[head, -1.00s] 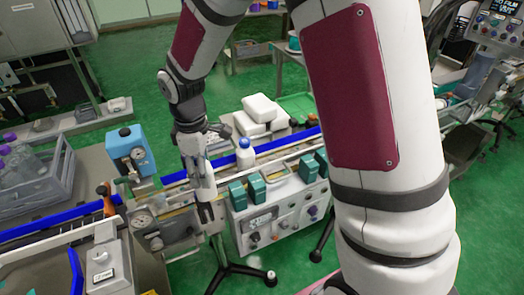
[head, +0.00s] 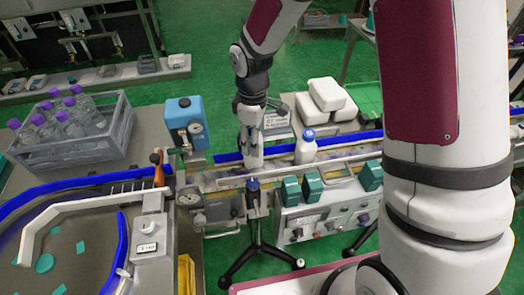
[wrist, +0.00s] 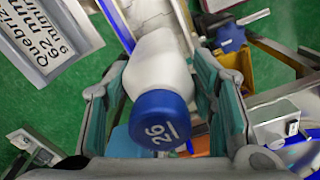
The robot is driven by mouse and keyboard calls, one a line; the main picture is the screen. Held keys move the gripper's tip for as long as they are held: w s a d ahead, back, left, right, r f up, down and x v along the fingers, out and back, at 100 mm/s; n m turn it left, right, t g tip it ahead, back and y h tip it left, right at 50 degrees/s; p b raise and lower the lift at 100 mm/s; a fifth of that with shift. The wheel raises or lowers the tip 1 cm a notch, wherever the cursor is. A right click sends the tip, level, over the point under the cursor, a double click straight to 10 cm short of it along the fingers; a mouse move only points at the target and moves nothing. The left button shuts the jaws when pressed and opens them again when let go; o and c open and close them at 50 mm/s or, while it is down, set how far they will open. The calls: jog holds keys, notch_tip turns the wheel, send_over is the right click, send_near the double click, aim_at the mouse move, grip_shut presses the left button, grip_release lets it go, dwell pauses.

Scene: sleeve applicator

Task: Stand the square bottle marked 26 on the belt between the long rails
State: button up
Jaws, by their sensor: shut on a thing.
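In the wrist view, the square white bottle (wrist: 160,67) sits between the fingers of my gripper (wrist: 160,88). Its blue cap (wrist: 160,122), marked 26, faces the camera. My gripper is shut on this bottle. In the head view my gripper (head: 250,158) is over or in front of the belt line, beside the long rails (head: 330,158); its height there is unclear. The held bottle is hard to tell from the white gripper parts in that view. Another white bottle with a blue cap (head: 306,150) stands upright to the right.
A grey crate of purple-capped bottles (head: 85,140) is further left. White blocks (head: 327,95) lie behind the line. Teal blocks (head: 314,188) line the front.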

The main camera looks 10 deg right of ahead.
aim_at(250, 162)
jog(key=shift+f+p, duration=0.4)
jog(key=shift+f, duration=2.6)
jog(key=shift+f, duration=0.1)
jog(key=o, duration=1.5)
jog(key=shift+c, duration=0.2)
